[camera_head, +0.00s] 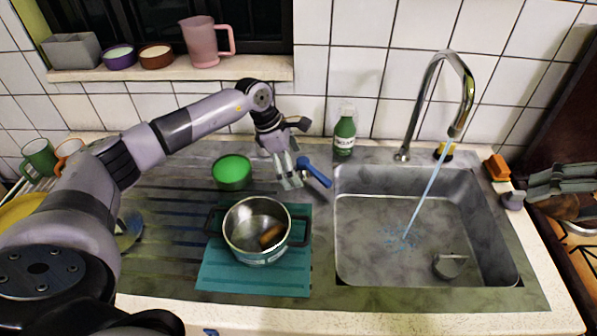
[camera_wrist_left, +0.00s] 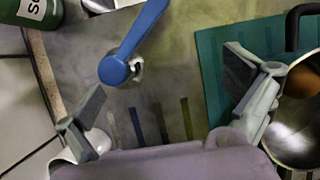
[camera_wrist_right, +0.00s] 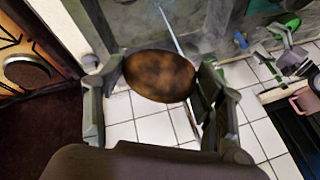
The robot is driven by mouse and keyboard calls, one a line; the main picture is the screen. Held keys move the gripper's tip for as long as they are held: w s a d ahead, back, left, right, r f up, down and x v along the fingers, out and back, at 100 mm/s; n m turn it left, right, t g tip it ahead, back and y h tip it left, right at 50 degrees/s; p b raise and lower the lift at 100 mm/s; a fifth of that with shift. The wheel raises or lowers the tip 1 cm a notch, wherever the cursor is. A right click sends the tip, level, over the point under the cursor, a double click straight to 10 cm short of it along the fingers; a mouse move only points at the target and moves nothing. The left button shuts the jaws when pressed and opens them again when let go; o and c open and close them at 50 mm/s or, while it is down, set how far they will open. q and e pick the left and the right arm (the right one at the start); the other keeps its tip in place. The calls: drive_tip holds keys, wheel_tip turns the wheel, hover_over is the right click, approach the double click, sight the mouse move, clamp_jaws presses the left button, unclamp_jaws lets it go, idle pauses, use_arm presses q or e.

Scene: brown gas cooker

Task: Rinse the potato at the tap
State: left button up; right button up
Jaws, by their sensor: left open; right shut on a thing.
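The brown potato (camera_wrist_right: 160,76) is gripped between the fingers of my right gripper (camera_wrist_right: 157,88) in the right wrist view. In the head view my right gripper (camera_head: 562,186) is at the right edge, and the potato (camera_head: 562,207) shows partly below it, outside the sink. The tap (camera_head: 465,85) is a curved chrome spout; a blue water stream (camera_head: 427,192) falls from it into the sink (camera_head: 375,210). My left gripper (camera_head: 290,178) is open and empty beside the blue lever (camera_head: 315,172). In the left wrist view the lever (camera_wrist_left: 135,45) lies between and beyond its fingers.
A pot (camera_head: 240,205) with a brown thing inside stands on a teal mat (camera_head: 225,280). A green bowl (camera_head: 231,170) and green bottle (camera_head: 344,137) stand behind. An orange sponge (camera_head: 496,167) lies at the sink's right rim. A drain piece (camera_head: 450,264) is in the sink.

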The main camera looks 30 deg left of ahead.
use_arm(q)
drive_tip(key=v, duration=0.9)
drive_tip(key=shift+r, duration=0.15)
